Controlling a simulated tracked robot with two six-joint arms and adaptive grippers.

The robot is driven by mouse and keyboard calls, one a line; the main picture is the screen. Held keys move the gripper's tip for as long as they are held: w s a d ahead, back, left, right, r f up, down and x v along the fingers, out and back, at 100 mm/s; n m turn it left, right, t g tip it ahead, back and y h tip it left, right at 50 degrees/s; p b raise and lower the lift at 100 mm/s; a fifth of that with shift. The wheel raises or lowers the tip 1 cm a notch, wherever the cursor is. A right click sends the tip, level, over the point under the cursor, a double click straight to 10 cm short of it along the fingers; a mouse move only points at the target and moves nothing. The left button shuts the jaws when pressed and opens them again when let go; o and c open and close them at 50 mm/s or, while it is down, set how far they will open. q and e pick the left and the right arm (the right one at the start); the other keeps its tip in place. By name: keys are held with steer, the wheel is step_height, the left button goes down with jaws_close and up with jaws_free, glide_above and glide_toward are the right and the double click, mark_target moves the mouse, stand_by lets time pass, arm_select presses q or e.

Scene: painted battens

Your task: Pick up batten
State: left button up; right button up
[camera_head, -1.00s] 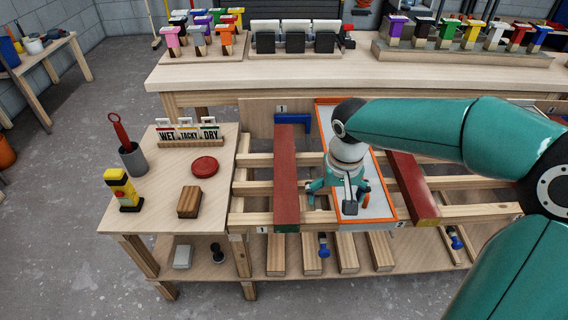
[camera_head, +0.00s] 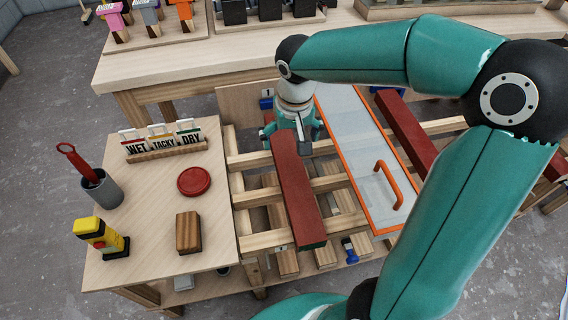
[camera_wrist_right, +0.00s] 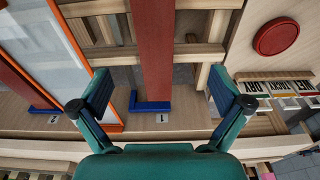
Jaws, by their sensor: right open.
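A red batten (camera_head: 298,205) lies across the wooden rack rails, left of an orange-framed clear panel. A second red batten (camera_head: 408,131) lies right of that panel. My right gripper (camera_head: 292,133) is above the far part of the left batten, pointing down. In the right wrist view this batten (camera_wrist_right: 152,45) runs between the spread fingers of my right gripper (camera_wrist_right: 158,98); they are open and do not touch it. A blue corner stop (camera_wrist_right: 150,105) is at its end, by the label 1. My left gripper is not in view.
The panel (camera_head: 358,150) with its orange handle (camera_head: 389,184) is close to the right of the left batten. A side table holds a red lid (camera_head: 194,181), a wooden block (camera_head: 188,232), a grey cup (camera_head: 102,189) and WET/TACKY/DRY cards (camera_head: 163,142).

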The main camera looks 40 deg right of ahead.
mark_target(291, 167)
steer(key=f, duration=0.3)
steer(key=f+b, duration=0.1)
steer(key=f, duration=0.2)
steer(key=w+d+f+b, duration=0.1)
steer(key=f, duration=0.3)
steer(key=shift+f, duration=0.1)
steer(key=shift+w+d+f+b, duration=0.1)
steer(key=shift+d+f+b, duration=0.1)
steer(key=shift+f, duration=0.65)
steer(key=shift+w+d+f+b, duration=0.15)
steer(key=shift+d+f, duration=0.05)
steer(key=shift+f, duration=0.7)
steer(key=shift+w+d+f+b, duration=0.1)
steer(key=shift+d+f+b, duration=0.1)
steer(key=shift+f, duration=0.65)
steer(key=c, duration=1.7)
steer(key=shift+c, duration=0.7)
steer(key=shift+r, duration=0.15)
